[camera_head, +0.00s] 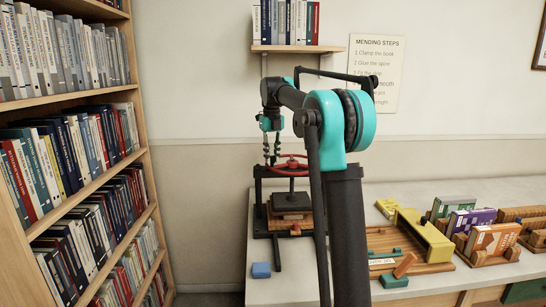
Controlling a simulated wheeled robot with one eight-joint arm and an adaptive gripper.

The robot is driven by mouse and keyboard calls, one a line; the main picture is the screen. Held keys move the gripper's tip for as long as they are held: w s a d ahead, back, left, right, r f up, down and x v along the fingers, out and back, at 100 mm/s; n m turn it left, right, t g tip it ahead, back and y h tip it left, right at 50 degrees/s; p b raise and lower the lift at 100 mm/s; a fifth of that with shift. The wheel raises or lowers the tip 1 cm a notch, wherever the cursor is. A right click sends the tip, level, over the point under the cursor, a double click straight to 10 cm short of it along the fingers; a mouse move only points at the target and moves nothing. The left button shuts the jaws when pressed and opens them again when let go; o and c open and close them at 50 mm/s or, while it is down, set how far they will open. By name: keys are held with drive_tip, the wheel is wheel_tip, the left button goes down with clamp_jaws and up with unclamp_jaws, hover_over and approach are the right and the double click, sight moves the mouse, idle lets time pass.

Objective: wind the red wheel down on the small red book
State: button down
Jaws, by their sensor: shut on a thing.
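The red wheel (301,167) sits at the top of a black press (260,204) on the table. My gripper (272,161) points down at the left part of the wheel and is shut on its rim. My arm hides the right side of the press.
A blue block (261,270) lies left on the pale table (290,291). A wooden tray (436,267) with a yellow piece (426,238) and several books in wooden holders stand to the right. A tall bookcase (148,160) is at the left, and a wall shelf (298,48) hangs above.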

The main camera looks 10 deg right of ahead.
drive_tip(key=c, duration=1.4)
unclamp_jaws()
drive_tip(key=shift+o, duration=0.2)
wheel_tip(320, 180, up, 12)
drive_tip(key=shift+a, duration=0.1)
